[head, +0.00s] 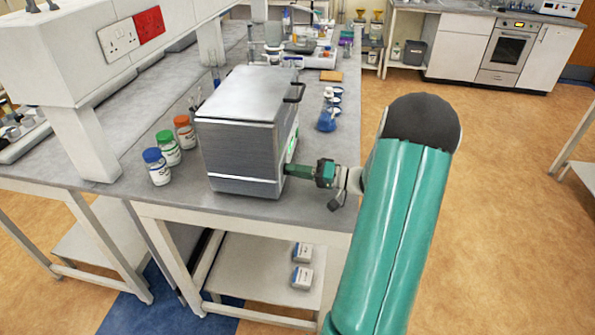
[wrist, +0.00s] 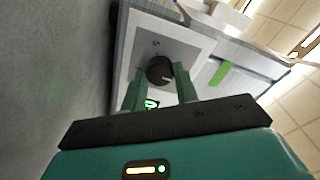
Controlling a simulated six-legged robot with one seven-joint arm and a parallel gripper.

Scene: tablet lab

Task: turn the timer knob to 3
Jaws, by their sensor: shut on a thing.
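A brushed-metal box-shaped machine (head: 240,145) stands on the grey bench in the head view, with a dark handle on its top edge. Its front panel (wrist: 197,42) shows in the wrist view. The round black timer knob (wrist: 160,70) is on this panel, with a pale pointer mark on it. My gripper (wrist: 160,82) has its two green fingers on either side of the knob and is shut on it. In the head view my gripper (head: 292,170) is at the machine's right side, and the knob is hidden there. The marks around the knob are too small to read.
Jars with blue (head: 157,167), green (head: 168,148) and orange (head: 184,131) lids stand left of the machine. A blue flask (head: 327,120) and other glassware stand behind my gripper along the bench edge. The floor (head: 510,180) to the right is mostly clear.

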